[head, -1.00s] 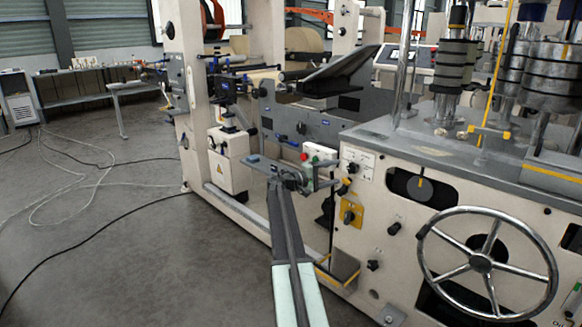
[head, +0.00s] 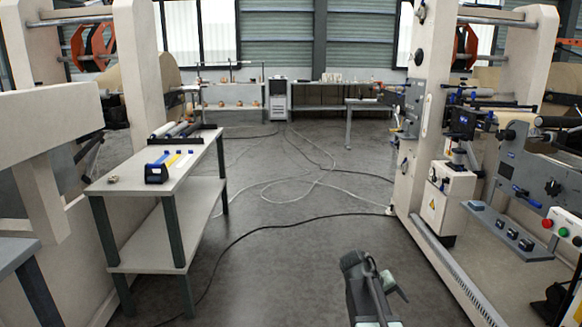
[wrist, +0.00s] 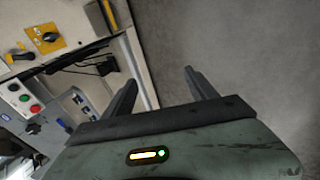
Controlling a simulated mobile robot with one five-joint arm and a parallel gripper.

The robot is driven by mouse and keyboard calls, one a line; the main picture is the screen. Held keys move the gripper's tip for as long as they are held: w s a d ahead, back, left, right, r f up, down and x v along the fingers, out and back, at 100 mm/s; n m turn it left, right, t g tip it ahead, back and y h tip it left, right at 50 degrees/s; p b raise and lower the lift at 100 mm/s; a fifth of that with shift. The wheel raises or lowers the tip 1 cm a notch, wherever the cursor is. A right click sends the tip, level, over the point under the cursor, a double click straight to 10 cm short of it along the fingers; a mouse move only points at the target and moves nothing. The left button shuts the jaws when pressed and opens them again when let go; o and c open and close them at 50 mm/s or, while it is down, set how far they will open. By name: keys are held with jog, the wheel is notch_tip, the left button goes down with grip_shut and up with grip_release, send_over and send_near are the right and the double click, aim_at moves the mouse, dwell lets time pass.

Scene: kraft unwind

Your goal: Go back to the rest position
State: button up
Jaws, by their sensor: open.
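My gripper shows in the wrist view (wrist: 162,92), with its two dark fingers apart and nothing between them. Bare grey floor lies beyond the fingers, with the machine's side to the left. In the head view, my arm is folded low at the bottom, right of the middle, over open floor. The fingertips are not clearly visible there. The arm stands apart from the machine on the right and from the table on the left.
A two-level table (head: 172,183) with a blue tool holder (head: 157,173) stands at left. The cream machine frame (head: 409,150) with a control panel (head: 508,232) is at right. Cables (head: 290,190) lie across the floor between them. A workbench (head: 235,107) stands at the back.

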jog(key=s+a+f+g+y, duration=0.1)
jog(key=s+a+f+y, duration=0.25)
jog(key=s+a, duration=0.4)
jog(key=s+a+f+y, duration=0.2)
jog(key=s+a+y, duration=0.25)
jog(key=a, duration=0.55)
notch_tip(320, 180, up, 29)
jog(key=p, duration=2.8)
jog(key=shift+h, duration=0.3)
jog(key=shift+w+f, duration=0.1)
jog(key=shift+f, duration=0.05)
